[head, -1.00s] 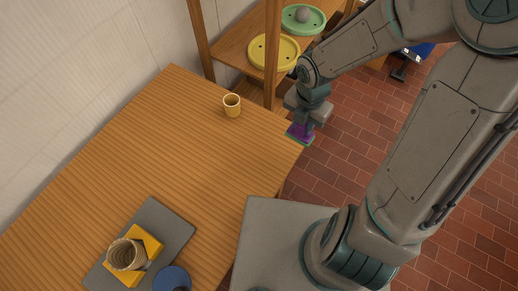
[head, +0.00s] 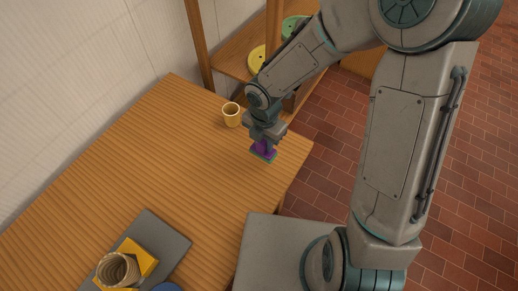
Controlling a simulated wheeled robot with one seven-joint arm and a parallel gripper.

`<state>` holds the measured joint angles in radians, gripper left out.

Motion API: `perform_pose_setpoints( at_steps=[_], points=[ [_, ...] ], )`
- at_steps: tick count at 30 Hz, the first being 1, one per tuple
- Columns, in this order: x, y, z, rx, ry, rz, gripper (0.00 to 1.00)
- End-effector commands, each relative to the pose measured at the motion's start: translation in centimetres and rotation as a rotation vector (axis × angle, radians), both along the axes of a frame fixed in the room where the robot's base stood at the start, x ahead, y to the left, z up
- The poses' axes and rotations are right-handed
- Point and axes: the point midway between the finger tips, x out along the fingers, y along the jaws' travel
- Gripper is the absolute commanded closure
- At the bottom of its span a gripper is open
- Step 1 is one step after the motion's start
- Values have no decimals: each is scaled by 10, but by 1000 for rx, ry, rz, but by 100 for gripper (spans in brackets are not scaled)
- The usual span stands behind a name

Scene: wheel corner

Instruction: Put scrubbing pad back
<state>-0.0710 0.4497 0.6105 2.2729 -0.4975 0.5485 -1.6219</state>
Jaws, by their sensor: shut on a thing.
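The scrubbing pad (head: 263,154), purple with a thin green layer underneath, is in my gripper (head: 265,141). My gripper points down and is shut on the pad, over the table's far right part. I cannot tell whether the pad touches the tabletop or hangs just above it. The fingertips are partly hidden by the wrist.
A grey mat (head: 165,245) holds a yellow block and a ribbed beige pot (head: 118,270). A shelf with a yellow plate (head: 257,60) and a green plate (head: 293,27) stands behind. Mid-table is clear.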

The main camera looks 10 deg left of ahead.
Motion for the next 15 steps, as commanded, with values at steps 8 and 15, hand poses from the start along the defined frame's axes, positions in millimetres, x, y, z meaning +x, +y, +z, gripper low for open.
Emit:
perform_pose_setpoints(
  at_steps=[8,15],
  points=[
    [-1,12,-13,0,1,0,91],
    [-1,12,-41,-1,3,2,91]
  ],
)
